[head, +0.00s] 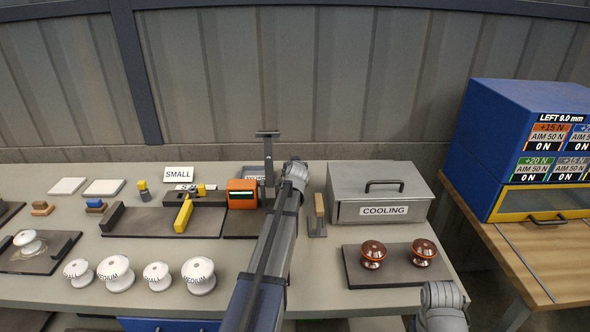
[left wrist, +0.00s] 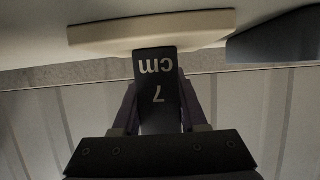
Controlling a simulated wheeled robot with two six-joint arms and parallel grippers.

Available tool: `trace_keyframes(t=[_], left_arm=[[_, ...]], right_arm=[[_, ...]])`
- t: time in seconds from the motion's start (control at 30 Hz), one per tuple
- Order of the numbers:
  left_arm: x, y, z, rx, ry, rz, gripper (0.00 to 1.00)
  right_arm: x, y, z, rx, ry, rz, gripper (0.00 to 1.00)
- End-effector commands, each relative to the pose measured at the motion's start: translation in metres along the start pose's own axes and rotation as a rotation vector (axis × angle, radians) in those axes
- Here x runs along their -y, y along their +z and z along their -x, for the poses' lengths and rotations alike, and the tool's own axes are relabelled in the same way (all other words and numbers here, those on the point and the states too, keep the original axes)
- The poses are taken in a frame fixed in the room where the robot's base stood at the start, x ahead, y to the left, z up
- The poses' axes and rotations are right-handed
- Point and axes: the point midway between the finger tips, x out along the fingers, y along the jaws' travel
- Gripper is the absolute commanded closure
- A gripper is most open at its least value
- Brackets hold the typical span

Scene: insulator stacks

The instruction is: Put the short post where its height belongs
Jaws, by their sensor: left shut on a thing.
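In the left wrist view my left gripper (left wrist: 158,98) is shut on a dark post (left wrist: 157,68) marked "7 cm", printed upside down in that view. A cream, flat disc-like piece (left wrist: 90,37) meets the post's end; I cannot tell whether they are joined. My right gripper is out of view.
White knobs (head: 116,273) marked small or medium line the bench front. Brown knobs (head: 373,254) sit on a dark pad (head: 393,282). A grey "COOLING" box (head: 350,185) stands right of my arm, an orange device (head: 241,194) left. A blue cabinet (head: 500,130) is far right.

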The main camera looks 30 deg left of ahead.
Motion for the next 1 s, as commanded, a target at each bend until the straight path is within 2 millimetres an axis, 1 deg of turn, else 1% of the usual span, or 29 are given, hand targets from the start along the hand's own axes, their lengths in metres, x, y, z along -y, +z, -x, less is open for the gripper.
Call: trace_keyframes(t=[0.13, 0.27, 0.3, 0.57, 0.8, 0.93, 1.0], left_arm=[[0.0000, -0.0017, 0.0006, -0.001, 0.000, 0.000, 1.00], [0.0000, 0.0021, -0.0009, -0.001, 0.000, 0.000, 1.00], [0.0000, 0.0023, -0.0010, 0.000, 0.000, 0.000, 0.57], [0.0000, 0.0012, -0.0005, 0.000, 0.000, 0.000, 0.28], [0.0000, 0.0010, -0.0004, 0.000, 0.000, 0.000, 0.28], [0.0000, -0.0020, 0.0008, 0.000, 0.000, 0.000, 0.28], [0.0001, -0.0025, 0.0055, 0.000, 0.000, 0.000, 0.28]], right_arm=[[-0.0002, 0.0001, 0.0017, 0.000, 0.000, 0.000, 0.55], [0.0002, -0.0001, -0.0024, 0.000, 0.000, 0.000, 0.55], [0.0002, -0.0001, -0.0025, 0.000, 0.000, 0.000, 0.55], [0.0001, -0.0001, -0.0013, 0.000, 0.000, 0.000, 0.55], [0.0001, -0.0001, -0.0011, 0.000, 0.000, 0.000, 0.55], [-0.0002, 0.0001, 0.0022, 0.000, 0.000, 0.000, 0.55], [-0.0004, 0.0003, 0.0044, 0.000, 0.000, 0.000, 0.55]])
